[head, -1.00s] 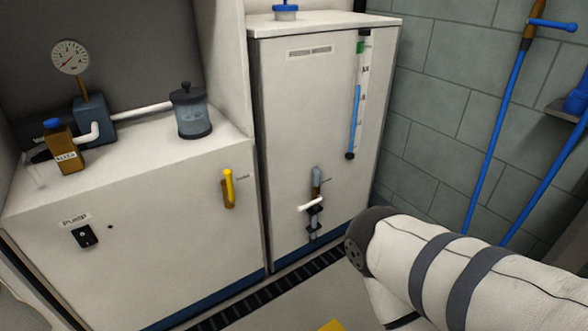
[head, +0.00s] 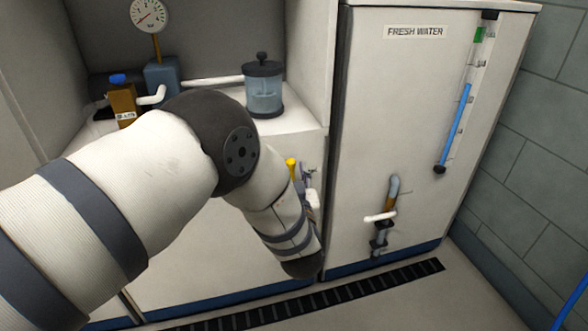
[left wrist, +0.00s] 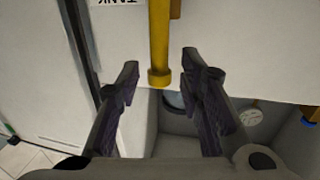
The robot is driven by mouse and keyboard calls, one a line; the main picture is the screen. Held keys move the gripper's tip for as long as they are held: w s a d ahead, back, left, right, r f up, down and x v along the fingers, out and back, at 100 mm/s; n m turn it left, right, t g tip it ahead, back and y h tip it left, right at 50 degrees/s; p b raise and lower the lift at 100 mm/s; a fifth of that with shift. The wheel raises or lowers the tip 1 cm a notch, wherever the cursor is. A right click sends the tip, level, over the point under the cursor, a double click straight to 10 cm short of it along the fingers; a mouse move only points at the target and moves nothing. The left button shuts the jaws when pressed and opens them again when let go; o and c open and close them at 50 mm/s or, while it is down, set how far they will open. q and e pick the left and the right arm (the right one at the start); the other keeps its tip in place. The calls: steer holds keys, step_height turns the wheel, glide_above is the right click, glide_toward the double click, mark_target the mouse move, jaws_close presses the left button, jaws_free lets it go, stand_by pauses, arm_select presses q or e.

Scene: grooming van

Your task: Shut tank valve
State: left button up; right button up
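A yellow valve lever (head: 291,168) sits on the front of the white pump cabinet, partly hidden behind my left arm in the head view. In the left wrist view the yellow lever (left wrist: 160,45) hangs down from the top edge, beside an upside-down label (left wrist: 120,2) that seems to read "TANK". My left gripper (left wrist: 161,62) is open, and the lever's end lies between its fingertips in that view. In the head view my left gripper (head: 311,184) is small and mostly hidden by my arm. My right gripper is not in view.
The fresh water tank (head: 418,120) stands to the right, with a white-handled tap (head: 380,217) low on its front. A dark floor grate (head: 350,292) runs along the front.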

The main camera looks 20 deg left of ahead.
arm_select(q)
steer(key=shift+x, duration=1.25)
jaws_close()
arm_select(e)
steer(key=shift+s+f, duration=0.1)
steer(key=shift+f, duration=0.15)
